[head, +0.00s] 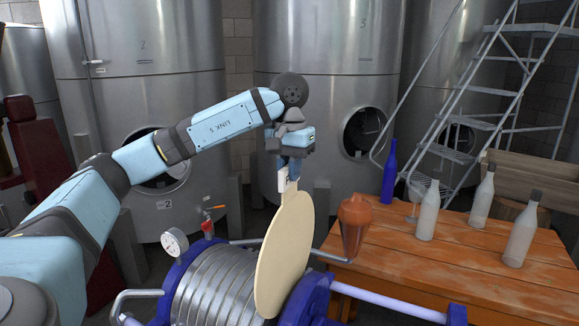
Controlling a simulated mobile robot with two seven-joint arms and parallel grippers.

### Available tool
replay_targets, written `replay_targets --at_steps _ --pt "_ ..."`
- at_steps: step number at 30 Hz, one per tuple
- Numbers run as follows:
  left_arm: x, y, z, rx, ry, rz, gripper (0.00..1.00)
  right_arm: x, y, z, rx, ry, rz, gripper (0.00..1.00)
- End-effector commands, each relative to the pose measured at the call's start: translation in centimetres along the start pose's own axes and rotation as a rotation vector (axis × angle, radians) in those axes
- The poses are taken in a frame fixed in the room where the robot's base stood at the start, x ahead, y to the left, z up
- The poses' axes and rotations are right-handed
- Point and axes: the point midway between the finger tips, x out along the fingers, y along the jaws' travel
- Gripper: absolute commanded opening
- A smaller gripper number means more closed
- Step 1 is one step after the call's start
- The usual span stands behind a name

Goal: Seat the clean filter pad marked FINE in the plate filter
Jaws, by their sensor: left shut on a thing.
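My left gripper (287,182) points down and is shut on the tab at the top of a round cream filter pad (285,258). The pad hangs upright, its face turned partly toward me. I cannot read any FINE mark on it. The plate filter (215,290) has a stack of silver plates, blue end frames and pale side rails. The pad's lower part is at the gap between the silver plates and the right blue frame (305,302). I cannot tell whether it touches either. My right gripper is not in view.
An orange wooden table (420,265) at right holds a brown cone-shaped vessel (354,225), a blue bottle (390,172), a glass and several pale bottles. Steel tanks (330,60) stand behind.

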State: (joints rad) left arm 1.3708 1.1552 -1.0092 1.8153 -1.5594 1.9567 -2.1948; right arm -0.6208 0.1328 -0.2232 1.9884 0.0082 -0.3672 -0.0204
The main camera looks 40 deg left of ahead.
Motion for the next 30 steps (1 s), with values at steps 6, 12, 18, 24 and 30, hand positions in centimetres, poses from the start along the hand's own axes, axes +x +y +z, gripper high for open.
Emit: replay_targets --at_steps 6,12,18,24,30 --pt "1.8 0.0 0.0 0.000 0.000 0.000 0.00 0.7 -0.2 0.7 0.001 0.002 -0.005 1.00" --pt "3.2 0.0 0.0 -0.001 0.000 -0.001 0.00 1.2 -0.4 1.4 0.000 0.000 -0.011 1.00" --pt "4.7 0.0 0.0 0.000 0.000 0.000 0.00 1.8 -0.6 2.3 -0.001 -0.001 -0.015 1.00" --pt "6.1 0.0 0.0 0.000 -0.001 0.000 0.00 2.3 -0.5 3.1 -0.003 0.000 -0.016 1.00" --pt "7.4 0.0 0.0 0.000 0.000 0.001 0.00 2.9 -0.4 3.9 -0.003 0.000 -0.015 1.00"
